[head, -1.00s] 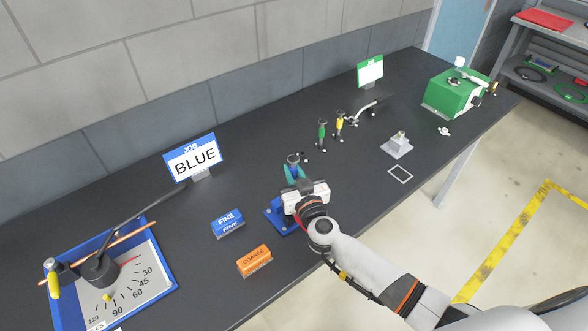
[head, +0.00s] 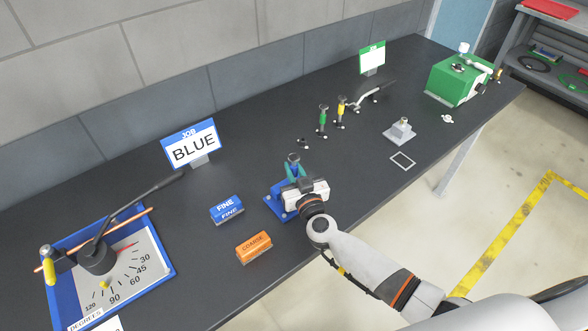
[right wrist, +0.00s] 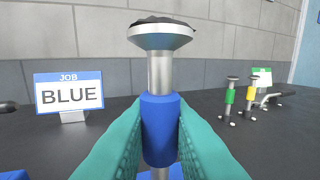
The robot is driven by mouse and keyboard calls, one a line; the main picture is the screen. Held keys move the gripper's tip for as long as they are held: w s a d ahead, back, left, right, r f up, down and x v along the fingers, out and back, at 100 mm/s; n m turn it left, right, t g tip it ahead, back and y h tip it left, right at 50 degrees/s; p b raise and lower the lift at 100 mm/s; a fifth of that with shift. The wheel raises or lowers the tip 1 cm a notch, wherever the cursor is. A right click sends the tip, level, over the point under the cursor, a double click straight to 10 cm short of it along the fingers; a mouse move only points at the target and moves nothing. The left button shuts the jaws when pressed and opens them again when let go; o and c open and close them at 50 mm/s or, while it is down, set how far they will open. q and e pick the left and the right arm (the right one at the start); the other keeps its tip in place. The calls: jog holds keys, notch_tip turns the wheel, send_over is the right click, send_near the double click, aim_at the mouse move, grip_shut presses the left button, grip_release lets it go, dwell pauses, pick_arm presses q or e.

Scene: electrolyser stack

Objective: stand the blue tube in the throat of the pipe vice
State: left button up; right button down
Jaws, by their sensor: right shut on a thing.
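My right gripper (head: 294,171) is shut on the blue tube (head: 293,158), which stands upright with its wide metal cap up. In the right wrist view the teal fingers clasp the blue band of the tube (right wrist: 160,112). The pipe vice (head: 277,206), with a blue base, is right at the gripper, partly hidden behind it. The tube is over or at the vice. Its lower end is hidden in the head view, so I cannot tell whether it is in the throat. My left gripper is not in view.
The green tube (head: 323,120) and yellow tube (head: 341,110) stand behind to the right. The FINE block (head: 227,212) and COARSE block (head: 254,247) lie left of the vice. A BLUE job sign (head: 191,145) stands at the back.

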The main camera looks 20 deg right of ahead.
pick_arm(q)
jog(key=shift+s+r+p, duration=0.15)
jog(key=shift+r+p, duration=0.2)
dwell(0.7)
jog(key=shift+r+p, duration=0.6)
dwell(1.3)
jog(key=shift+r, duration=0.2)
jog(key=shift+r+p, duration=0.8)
jog(key=shift+p, duration=0.2)
dwell(4.0)
